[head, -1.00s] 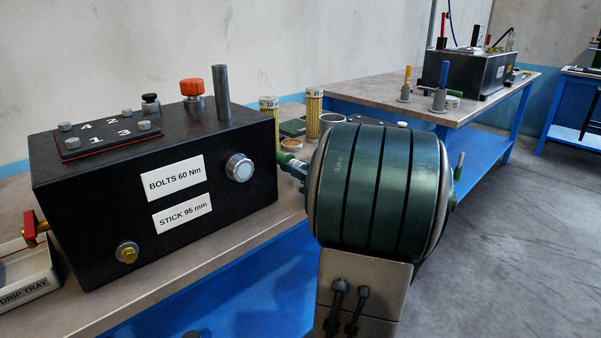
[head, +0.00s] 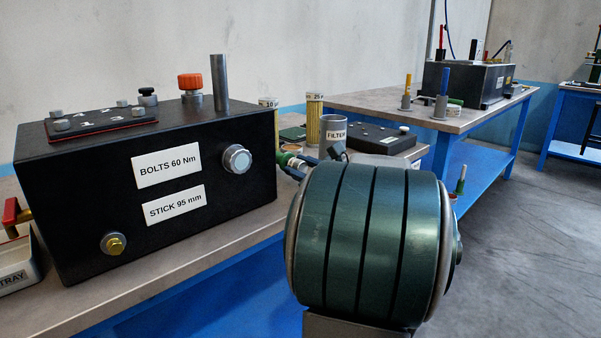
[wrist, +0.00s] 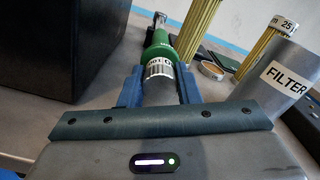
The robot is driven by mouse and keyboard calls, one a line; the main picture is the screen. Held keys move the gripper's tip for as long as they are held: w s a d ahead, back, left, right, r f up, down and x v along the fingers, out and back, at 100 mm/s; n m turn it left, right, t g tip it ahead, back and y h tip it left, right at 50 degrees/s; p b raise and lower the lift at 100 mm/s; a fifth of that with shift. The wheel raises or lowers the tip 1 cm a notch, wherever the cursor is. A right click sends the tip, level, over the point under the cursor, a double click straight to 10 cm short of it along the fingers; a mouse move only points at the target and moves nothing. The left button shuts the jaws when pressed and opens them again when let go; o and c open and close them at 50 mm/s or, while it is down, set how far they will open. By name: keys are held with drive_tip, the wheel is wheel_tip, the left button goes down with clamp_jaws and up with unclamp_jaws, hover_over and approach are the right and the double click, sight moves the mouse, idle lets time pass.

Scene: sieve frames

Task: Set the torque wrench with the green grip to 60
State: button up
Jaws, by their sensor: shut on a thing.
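The torque wrench with the green grip (wrist: 160,50) lies between the two blue fingers of my gripper (wrist: 158,90) in the wrist view. My gripper is shut on it near a silver collar (wrist: 160,70) with dark marks. The setting on the collar is too small to read surely. The shaft runs away beyond the green grip. In the head view the green grip (head: 290,160) shows just right of the black box, and my own arm hides most of my gripper.
A black box (head: 150,200) labelled BOLTS 60 Nm and STICK 95 mm stands left. Yellow filter cartridges (head: 314,120), a grey FILTER cup (head: 333,132) and a dark panel (head: 380,138) stand close behind the wrench. A second workbench (head: 400,108) is farther right.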

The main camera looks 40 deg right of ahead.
idle(0.3)
drive_tip(key=o, duration=1)
drive_tip(key=shift+s+d+p, duration=0.2)
drive_tip(key=shift+s+p, duration=0.35)
drive_tip(key=shift+s, duration=1.75)
drive_tip(key=shift+s+d+p, duration=0.15)
drive_tip(key=shift+s+p, duration=0.45)
drive_tip(key=shift+s, duration=1.75)
drive_tip(key=shift+s+d+p, duration=0.2)
drive_tip(key=shift+s+p, duration=0.35)
drive_tip(key=shift+s, duration=1.75)
